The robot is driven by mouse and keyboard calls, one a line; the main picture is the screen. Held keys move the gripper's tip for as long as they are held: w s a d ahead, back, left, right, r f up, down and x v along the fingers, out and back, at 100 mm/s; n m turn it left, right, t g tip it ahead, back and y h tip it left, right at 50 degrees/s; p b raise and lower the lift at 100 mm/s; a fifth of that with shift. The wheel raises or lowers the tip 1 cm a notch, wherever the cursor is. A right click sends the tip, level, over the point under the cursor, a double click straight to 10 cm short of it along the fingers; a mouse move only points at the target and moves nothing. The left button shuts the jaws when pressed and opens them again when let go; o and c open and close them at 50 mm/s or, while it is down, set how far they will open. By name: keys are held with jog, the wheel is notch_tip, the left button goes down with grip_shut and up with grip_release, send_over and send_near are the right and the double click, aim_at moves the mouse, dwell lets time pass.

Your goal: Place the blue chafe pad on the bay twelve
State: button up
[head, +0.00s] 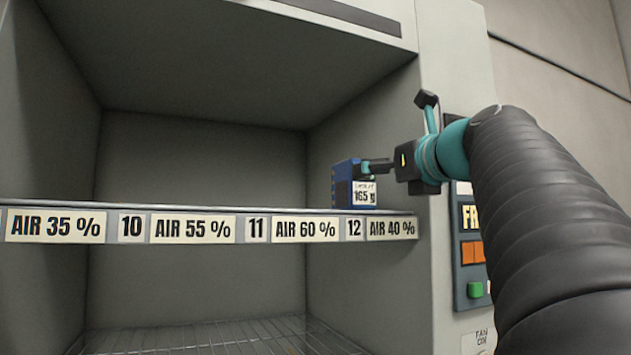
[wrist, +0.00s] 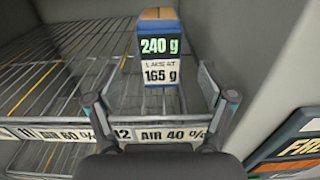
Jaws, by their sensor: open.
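The blue chafe pad (head: 343,185) is a small upright blue block with a tan top. It stands on the wire shelf at the right end, near the right wall, behind the 12 (head: 354,228) and AIR 40 % labels. In the wrist view the pad (wrist: 160,88) shows labels reading 240 g and 165 g. My gripper (head: 377,166) is in front of the pad. In the wrist view my gripper (wrist: 159,98) is open, its fingers apart on either side, with the pad beyond them. Whether a finger touches the pad I cannot tell.
The shelf's front edge carries labels AIR 35 % (head: 55,226), AIR 55 % (head: 193,230) and AIR 60 % (head: 305,229). The shelf to the left looks empty, with yellow stripes. A control panel (head: 470,250) with orange and green buttons is at the right. A lower wire rack (head: 215,338) lies below.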

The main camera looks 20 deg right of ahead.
jog(key=shift+s, duration=1.4)
